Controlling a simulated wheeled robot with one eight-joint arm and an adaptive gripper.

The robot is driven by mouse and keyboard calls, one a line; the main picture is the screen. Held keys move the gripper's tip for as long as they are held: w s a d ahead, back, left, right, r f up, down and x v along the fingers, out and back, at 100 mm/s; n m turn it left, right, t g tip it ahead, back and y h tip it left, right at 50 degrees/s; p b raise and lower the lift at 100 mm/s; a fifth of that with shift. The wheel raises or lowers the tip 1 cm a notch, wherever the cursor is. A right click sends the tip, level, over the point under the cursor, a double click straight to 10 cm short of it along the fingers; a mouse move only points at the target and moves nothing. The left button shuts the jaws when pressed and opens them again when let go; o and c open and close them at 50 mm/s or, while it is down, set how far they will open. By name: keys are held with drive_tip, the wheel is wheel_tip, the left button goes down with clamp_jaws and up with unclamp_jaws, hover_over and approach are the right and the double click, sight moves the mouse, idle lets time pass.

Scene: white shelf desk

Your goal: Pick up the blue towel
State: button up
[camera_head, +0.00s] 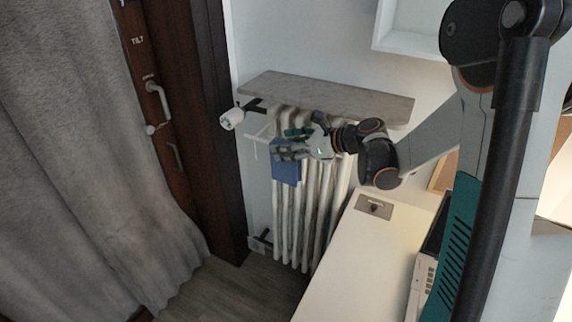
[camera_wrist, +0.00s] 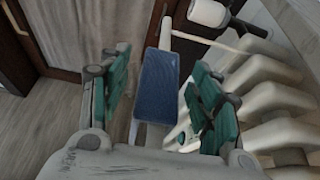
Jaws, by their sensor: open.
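The blue towel (camera_head: 286,165) hangs at the front left of the white radiator, below the stone shelf. In the wrist view the blue towel (camera_wrist: 159,86) lies between the two green-padded fingers, with space on both sides. My gripper (camera_head: 281,147) is at the upper part of the towel in the head view, partly covering its top. In the wrist view my gripper (camera_wrist: 158,90) is open, and its fingers do not visibly touch the towel. A white rod (camera_wrist: 185,37) shows by the towel's top.
The radiator (camera_head: 318,215) stands close beside my gripper, with a stone shelf (camera_head: 325,98) above it. A white valve knob (camera_head: 231,119) sticks out left. A white desk (camera_head: 365,255) is at front right. A grey curtain (camera_head: 80,150) and brown door (camera_head: 165,60) are left.

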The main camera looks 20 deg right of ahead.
drive_tip(key=shift+w+a+f, duration=0.15)
drive_tip(key=shift+w+a, duration=0.15)
clamp_jaws()
drive_tip(key=shift+r, duration=0.2)
